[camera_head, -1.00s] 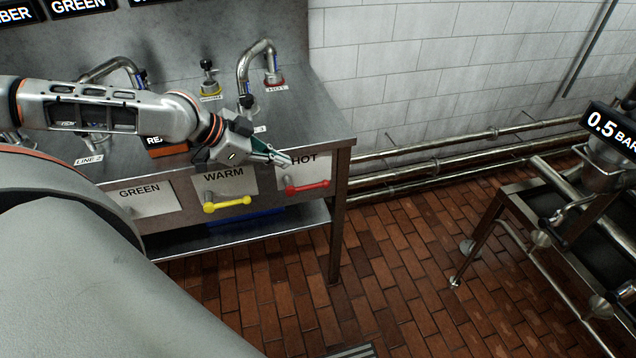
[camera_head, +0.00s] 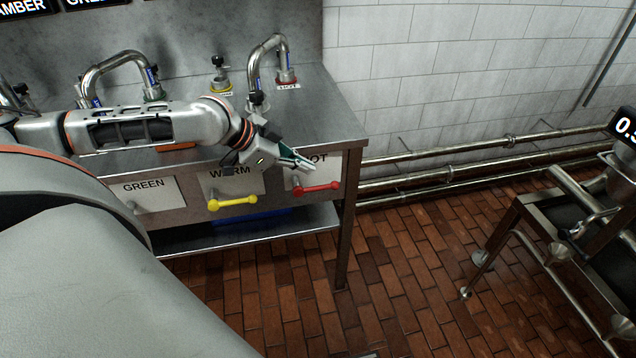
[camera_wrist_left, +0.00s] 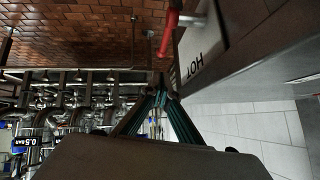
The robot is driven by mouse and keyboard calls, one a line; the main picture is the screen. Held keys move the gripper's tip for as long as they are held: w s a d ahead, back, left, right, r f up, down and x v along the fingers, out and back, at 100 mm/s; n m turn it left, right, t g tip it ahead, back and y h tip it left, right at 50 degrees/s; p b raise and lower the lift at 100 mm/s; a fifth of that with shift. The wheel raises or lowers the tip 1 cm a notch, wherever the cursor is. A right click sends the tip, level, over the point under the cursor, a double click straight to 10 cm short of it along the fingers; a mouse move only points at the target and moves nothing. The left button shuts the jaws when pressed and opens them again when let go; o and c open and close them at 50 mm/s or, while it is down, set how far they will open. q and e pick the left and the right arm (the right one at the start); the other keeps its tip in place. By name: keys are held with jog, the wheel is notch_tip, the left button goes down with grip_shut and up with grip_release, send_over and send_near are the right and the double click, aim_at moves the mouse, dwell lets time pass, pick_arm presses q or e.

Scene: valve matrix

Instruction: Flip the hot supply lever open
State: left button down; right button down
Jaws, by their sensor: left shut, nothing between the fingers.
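The hot supply lever is a red handle (camera_head: 316,188) on the front of the steel bench, below the white HOT plate (camera_head: 312,162). It lies roughly horizontal. My left gripper (camera_head: 312,167) is shut and empty, just above the red lever and in front of the HOT plate, hiding part of its lettering. In the left wrist view the red lever (camera_wrist_left: 170,36) is at the top, beyond the shut fingertips (camera_wrist_left: 161,84), with a gap showing between them. The HOT plate (camera_wrist_left: 203,48) appears upside down there. My right gripper is not in view.
A yellow lever (camera_head: 232,203) sits left of the red one under the WARM plate, and a GREEN plate (camera_head: 146,192) is further left. Taps stand on the bench top (camera_head: 325,110). Pipes (camera_head: 440,150) run along the wall. A steel stand (camera_head: 510,215) is at right; brick floor between is clear.

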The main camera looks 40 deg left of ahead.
aim_at(326, 185)
pick_arm(q)
jog(key=w+f, duration=0.1)
jog(key=f, duration=0.1)
jog(key=w+f+b, duration=0.1)
jog(key=f, duration=0.1)
jog(key=w+d+f+b, duration=0.1)
jog(key=f, duration=0.1)
jog(key=shift+d+f, duration=0.1)
jog(key=shift+w+f, duration=0.15)
jog(key=shift+f, duration=0.25)
